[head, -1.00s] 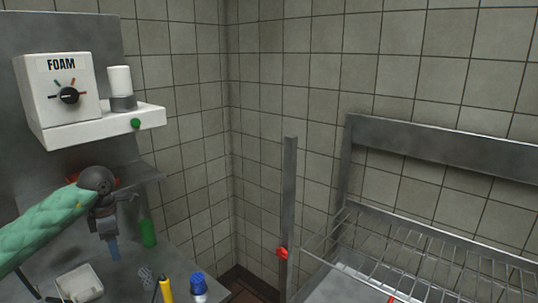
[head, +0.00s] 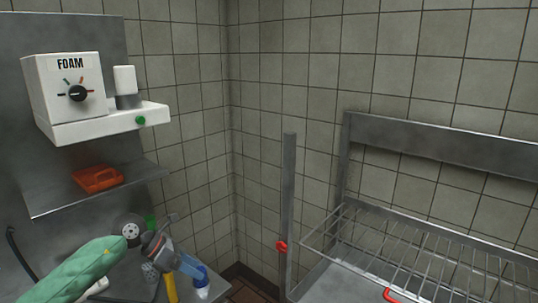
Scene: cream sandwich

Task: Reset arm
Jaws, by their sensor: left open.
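My left gripper (head: 184,262) is in the lower left of the head view, at the end of my green-sleeved arm. It is open, with nothing seen between its fingers. It hangs above the metal counter, in front of a green object and close to a blue-capped bottle (head: 201,284) and a yellow-handled tool (head: 171,289). It partly covers these things. My right gripper is not in view.
A white FOAM dispenser (head: 64,88) with a knob and a green button is on the left wall. An orange object (head: 97,179) lies on the metal shelf (head: 60,204) below it. A wire rack (head: 400,256) stands at right.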

